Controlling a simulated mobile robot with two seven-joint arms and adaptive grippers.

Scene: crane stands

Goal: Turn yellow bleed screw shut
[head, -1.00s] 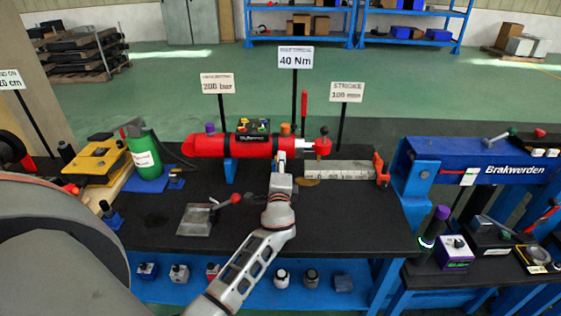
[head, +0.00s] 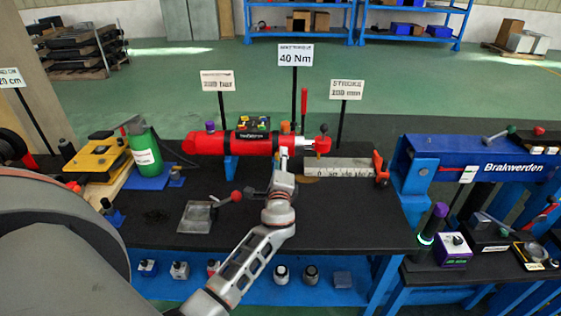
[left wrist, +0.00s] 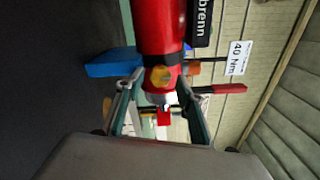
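The yellow bleed screw (left wrist: 160,77) sits on the underside or near side of the red cylinder (left wrist: 160,25), close to its end, in the left wrist view. In the head view the red cylinder (head: 235,143) lies horizontally on the bench, and I cannot make out the screw behind my gripper. My left gripper (head: 284,155) is at the cylinder's right end. In the left wrist view its two fingers (left wrist: 160,79) are spread on either side of the screw, with a gap to it. Whether they touch the cylinder I cannot tell. My right gripper is in neither view.
A red upright lever (head: 304,108) and an orange cap (head: 285,127) stand by the cylinder's end. A scale block (head: 337,168) lies to the right. The bench's front right is clear.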

